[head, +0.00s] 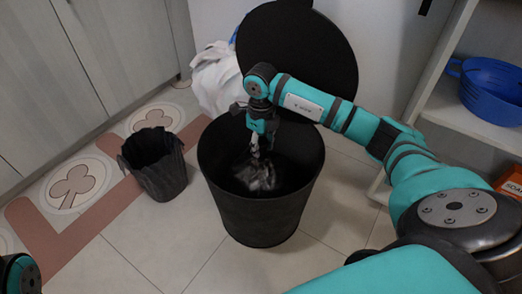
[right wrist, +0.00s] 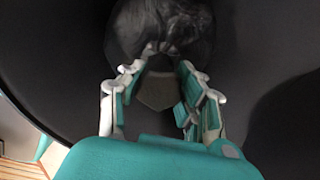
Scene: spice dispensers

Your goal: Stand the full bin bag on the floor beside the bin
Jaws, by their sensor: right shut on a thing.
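The black bin (head: 262,222) stands open on the floor in the middle of the head view. The full bin bag (head: 262,178) is a dark, shiny, crumpled bundle inside it. My right gripper (head: 258,155) reaches down into the bin and is shut on the top of the bag. In the right wrist view the bag (right wrist: 165,28) shows as a dark shiny mass at the fingertips (right wrist: 160,72). The lower part of the bag is hidden by the bin. The fingers of my left gripper are not in view.
The round black lid (head: 310,62) stands raised behind the bin. A dark crumpled open-topped container (head: 158,172) stands on the floor to the left. A white crumpled bag (head: 213,75) is behind. A shelf with a blue basin (head: 490,92) is right. Front-left floor is clear.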

